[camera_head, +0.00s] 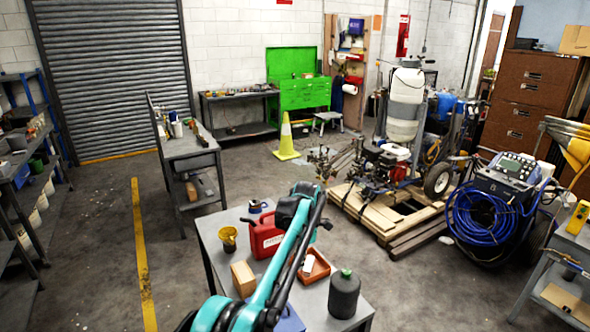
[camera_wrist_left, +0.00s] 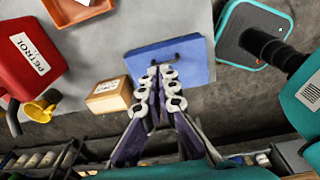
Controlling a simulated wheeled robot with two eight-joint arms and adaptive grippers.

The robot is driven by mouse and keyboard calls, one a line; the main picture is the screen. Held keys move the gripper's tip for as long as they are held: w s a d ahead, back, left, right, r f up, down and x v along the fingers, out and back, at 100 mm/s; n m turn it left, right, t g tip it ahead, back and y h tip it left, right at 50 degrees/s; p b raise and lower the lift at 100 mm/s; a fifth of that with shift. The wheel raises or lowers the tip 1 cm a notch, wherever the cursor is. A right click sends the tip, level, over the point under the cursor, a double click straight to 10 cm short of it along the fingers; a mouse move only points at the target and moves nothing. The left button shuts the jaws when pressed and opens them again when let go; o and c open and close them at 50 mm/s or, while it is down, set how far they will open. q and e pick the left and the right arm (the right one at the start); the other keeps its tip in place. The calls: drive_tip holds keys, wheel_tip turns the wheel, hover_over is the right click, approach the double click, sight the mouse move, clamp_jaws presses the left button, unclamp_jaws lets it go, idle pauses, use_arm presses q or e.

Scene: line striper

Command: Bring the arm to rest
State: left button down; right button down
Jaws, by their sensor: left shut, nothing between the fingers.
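My left arm (camera_head: 275,262) rises from the bottom of the head view, bends above the near workbench (camera_head: 213,238) and comes back down. In the left wrist view my left gripper (camera_wrist_left: 160,73) is shut and empty. Its fingertips overlap a blue case with a handle slot (camera_wrist_left: 192,56); I cannot tell how far above it they are. The blue case also shows at the bottom of the head view (camera_head: 291,320), partly hidden by the arm. I cannot make out the gripper itself in the head view. My right gripper is in neither view.
The line striper (camera_head: 392,160) stands on a pallet behind. Floor left of the bench is clear.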

use_arm(q)
drive_tip(key=s+a+r+m+t+h+b, duration=0.1)
drive_tip(key=s+a+r+m+t+b, duration=0.15)
drive_tip(key=s+a+m, duration=0.45)
drive_tip(key=s+a+r+m+t+b, duration=0.1)
drive_tip(key=s+a+r+m+b, duration=0.3)
drive_tip(key=s, duration=0.5)
drive_tip(key=s+a+f+m+t+b, duration=0.1)
drive_tip(key=s+a+f+m+b, duration=0.1)
drive_tip(key=s+a+f+m, duration=0.2)
drive_tip(key=s+a+f+m+t+b, duration=0.2)
drive_tip(key=s+f+m, duration=0.6)
drive_tip(key=s, duration=0.8)
wheel_tip(320, 180, down, 4)
drive_tip(key=shift+a+r+b, duration=0.15)
drive_tip(key=shift+a+b, duration=0.15)
drive_tip(key=shift+a, duration=0.75)
drive_tip(key=shift+t, duration=0.35)
